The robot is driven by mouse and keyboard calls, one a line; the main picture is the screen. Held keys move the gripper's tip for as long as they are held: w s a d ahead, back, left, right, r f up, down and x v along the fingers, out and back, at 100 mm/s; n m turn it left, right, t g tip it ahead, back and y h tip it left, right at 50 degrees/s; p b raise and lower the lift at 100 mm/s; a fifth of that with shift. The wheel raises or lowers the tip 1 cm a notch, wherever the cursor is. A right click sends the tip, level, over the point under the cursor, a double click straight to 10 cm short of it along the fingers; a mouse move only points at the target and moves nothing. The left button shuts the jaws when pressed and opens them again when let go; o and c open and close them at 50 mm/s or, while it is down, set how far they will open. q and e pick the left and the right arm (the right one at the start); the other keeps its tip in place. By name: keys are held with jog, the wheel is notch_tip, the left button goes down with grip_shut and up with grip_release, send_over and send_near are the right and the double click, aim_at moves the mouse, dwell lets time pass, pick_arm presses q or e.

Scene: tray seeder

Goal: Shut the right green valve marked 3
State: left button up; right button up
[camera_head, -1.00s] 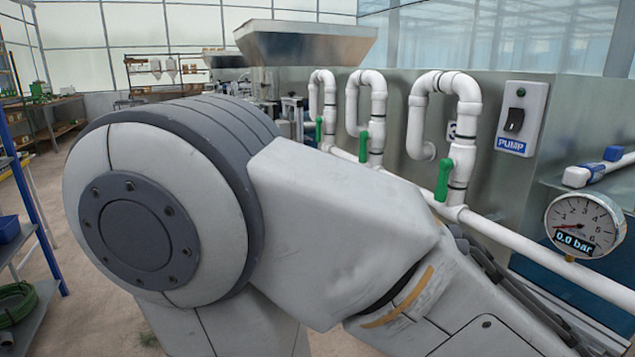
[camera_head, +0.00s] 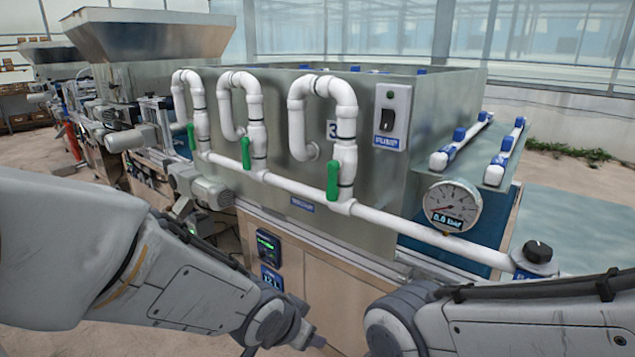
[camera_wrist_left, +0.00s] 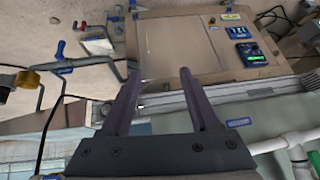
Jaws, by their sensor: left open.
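The right green valve (camera_head: 333,180) has a green lever hanging straight down on the third white pipe loop (camera_head: 346,125). In the left wrist view my left gripper (camera_wrist_left: 160,72) is open and empty. A green piece (camera_wrist_left: 314,160) shows at that view's right edge; I cannot tell which valve it is.
A white pipe (camera_head: 270,180) runs along the metal tank to a round gauge (camera_head: 452,206) reading about 0.0 bar. A switch box (camera_head: 390,115) is above right of the valve. A black knob (camera_head: 538,252) stands at the right. My right arm fills the lower right.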

pick_arm(q)
jog(key=w+a+r+t+h+p, duration=0.1)
jog(key=w+r+t+h+p, duration=0.3)
jog(key=w+r, duration=0.5)
jog(key=t+h+p, duration=0.4)
send_near(330, 195)
jog(key=shift+m, duration=0.3)
jog(key=p+x, duration=0.1)
jog(key=x, duration=0.7)
jog(key=shift+w+d+p, duration=0.1)
jog(key=shift+d+p, duration=0.05)
jog(key=shift+p, duration=0.2)
pick_arm(e)
notch_tip(330, 195, up, 11)
pick_arm(q)
grip_shut()
